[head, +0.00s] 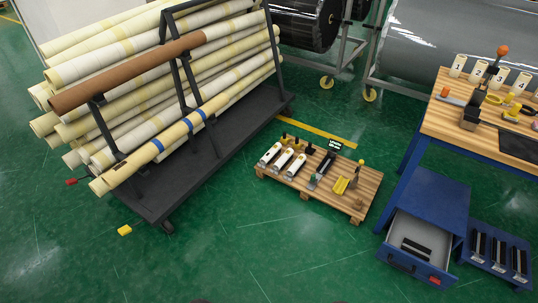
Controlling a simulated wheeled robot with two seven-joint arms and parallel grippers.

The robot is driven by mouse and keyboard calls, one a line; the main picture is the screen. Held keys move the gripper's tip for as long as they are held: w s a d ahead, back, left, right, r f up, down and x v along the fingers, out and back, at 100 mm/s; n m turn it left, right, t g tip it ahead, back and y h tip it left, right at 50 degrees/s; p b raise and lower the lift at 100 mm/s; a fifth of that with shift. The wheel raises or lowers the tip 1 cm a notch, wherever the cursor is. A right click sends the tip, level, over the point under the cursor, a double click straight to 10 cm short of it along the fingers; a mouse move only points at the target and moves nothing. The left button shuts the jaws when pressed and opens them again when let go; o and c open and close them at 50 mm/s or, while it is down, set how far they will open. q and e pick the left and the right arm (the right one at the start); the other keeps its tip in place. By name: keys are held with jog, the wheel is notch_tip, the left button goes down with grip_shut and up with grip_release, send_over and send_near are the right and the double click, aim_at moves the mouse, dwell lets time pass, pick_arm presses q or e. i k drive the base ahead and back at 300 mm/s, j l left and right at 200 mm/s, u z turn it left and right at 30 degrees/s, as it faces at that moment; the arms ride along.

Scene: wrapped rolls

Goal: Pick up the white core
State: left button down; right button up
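No single object stands out clearly as the white core. Several small white upright pieces with black numbers stand in a row at the back of the wooden workbench; the leftmost white piece (457,66) bears a 1, and I cannot tell if they are cores. Several long cream and white rolls (120,50) lie on the black rack at the left, with one brown roll (130,72) on its upper arms. Several white-bodied items (283,158) lie on the low wooden pallet. Neither of my grippers is in view.
The black rack base (210,150) fills the left middle. The low wooden pallet (330,205) stands on the green floor. A blue drawer (415,248) is open under the workbench (445,120). Large dark rolls on wheeled stands are behind. The floor in front is mostly clear.

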aim_at(269, 155)
jog(key=i+j+z, duration=0.15)
jog(key=i+z, duration=0.25)
jog(key=i, duration=0.55)
